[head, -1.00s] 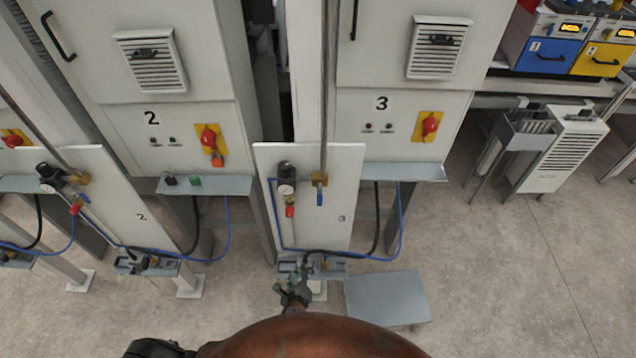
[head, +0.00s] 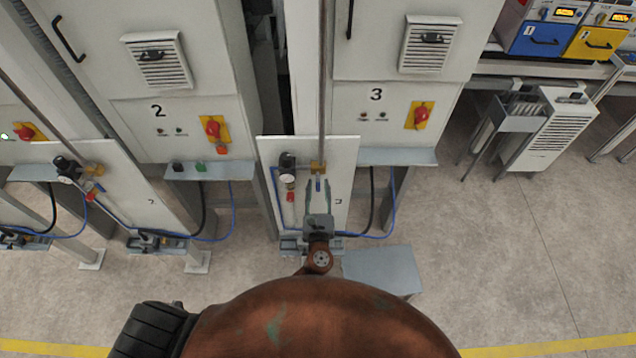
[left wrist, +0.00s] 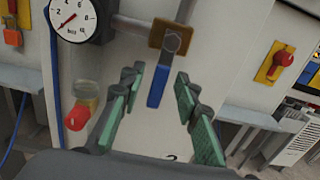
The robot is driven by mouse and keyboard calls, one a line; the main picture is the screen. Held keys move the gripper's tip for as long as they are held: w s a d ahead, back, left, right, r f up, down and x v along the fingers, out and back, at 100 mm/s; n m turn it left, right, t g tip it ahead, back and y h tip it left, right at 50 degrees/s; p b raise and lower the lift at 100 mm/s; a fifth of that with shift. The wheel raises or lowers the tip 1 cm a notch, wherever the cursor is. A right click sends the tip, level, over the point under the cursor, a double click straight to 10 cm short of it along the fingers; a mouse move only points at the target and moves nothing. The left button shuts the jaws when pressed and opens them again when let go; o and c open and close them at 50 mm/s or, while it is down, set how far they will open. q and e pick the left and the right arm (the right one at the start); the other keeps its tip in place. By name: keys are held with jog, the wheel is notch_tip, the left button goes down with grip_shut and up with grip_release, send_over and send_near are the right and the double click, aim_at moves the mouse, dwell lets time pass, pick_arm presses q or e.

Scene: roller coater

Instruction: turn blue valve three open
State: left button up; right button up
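The blue valve three handle (head: 318,184) is a small blue lever on a brass valve body (head: 318,167) on the white panel below cabinet 3. In the left wrist view the blue lever (left wrist: 156,87) hangs down from the brass body (left wrist: 171,42). My left gripper (head: 318,191) is in front of this panel, pointing up at the valve. In the left wrist view its green-padded fingers (left wrist: 157,80) are spread, one on each side of the lever, with visible gaps. Whether the fingertips reach the lever's depth is unclear. My right gripper is not in view.
A pressure gauge (left wrist: 73,17) and a red knob (left wrist: 76,117) are left of the lever. A red rotary switch (head: 421,115) is on cabinet 3. A grey step (head: 383,270) stands on the floor, right of my arm. Open floor lies further right.

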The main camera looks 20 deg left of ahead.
pick_arm(q)
jog(key=shift+w+a, duration=0.2)
jog(key=shift+w, duration=0.4)
grip_shut()
dwell(0.4)
